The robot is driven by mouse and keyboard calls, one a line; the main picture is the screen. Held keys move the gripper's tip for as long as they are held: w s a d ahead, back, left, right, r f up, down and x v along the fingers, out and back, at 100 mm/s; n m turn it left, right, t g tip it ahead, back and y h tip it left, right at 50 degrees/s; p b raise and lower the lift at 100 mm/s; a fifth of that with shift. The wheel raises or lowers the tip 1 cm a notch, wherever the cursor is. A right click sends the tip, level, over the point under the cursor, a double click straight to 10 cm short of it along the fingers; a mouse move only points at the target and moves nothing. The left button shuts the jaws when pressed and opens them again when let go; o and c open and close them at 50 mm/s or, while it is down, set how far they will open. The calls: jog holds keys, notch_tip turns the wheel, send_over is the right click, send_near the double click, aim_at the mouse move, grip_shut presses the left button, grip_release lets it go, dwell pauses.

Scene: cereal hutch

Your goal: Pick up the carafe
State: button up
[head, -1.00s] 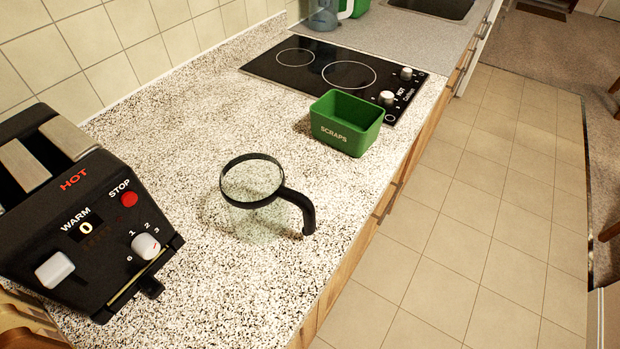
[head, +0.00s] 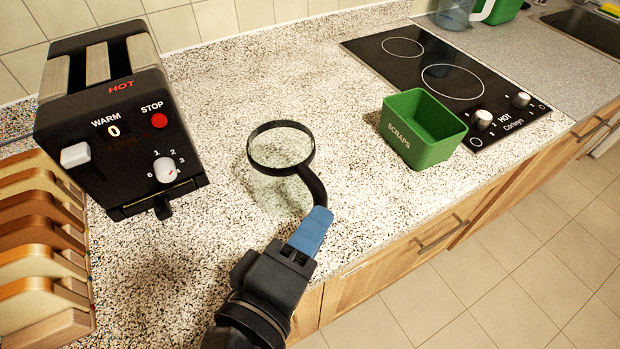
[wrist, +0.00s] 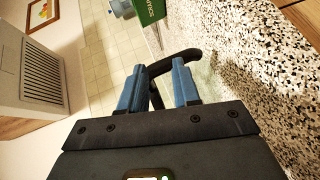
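The carafe (head: 280,180) stands upright on the speckled counter, a clear glass body with a black rim and a black handle. Its handle points toward the counter's front edge. My gripper (head: 318,218) is at the handle's lower end, with one blue finger showing in the head view. In the wrist view the black handle (wrist: 183,56) curves over and down between the two blue fingers of my gripper (wrist: 158,75). The fingers are apart, with the handle between them and no clear grip on it. Most of the glass body is hard to see there.
A black toaster (head: 120,130) and a wooden rack (head: 45,250) stand left of the carafe. A green scraps bin (head: 422,130) stands to the right, before the black cooktop (head: 445,75). The counter around the carafe is clear.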

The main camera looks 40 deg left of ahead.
aim_at(305, 182)
jog(key=shift+t+h, duration=0.3)
jog(key=shift+t, duration=0.1)
jog(key=shift+w+a+r+p, duration=0.1)
jog(key=shift+w+a+r, duration=0.15)
jog(key=shift+a+r, duration=0.35)
jog(key=shift+w+a+r+p, duration=0.1)
jog(key=shift+w+a+r, duration=0.1)
jog(key=shift+a+r, duration=0.4)
jog(key=shift+w+a+r+p, duration=0.1)
jog(key=shift+w+a+r, duration=0.2)
jog(key=shift+a, duration=0.55)
jog(key=shift+f+p+x, duration=0.1)
jog(key=shift+p+x, duration=0.15)
jog(key=shift+x, duration=0.85)
jog(key=shift+f+p+x, duration=0.15)
jog(key=shift+p+x, duration=0.05)
jog(key=shift+x, duration=0.85)
grip_shut()
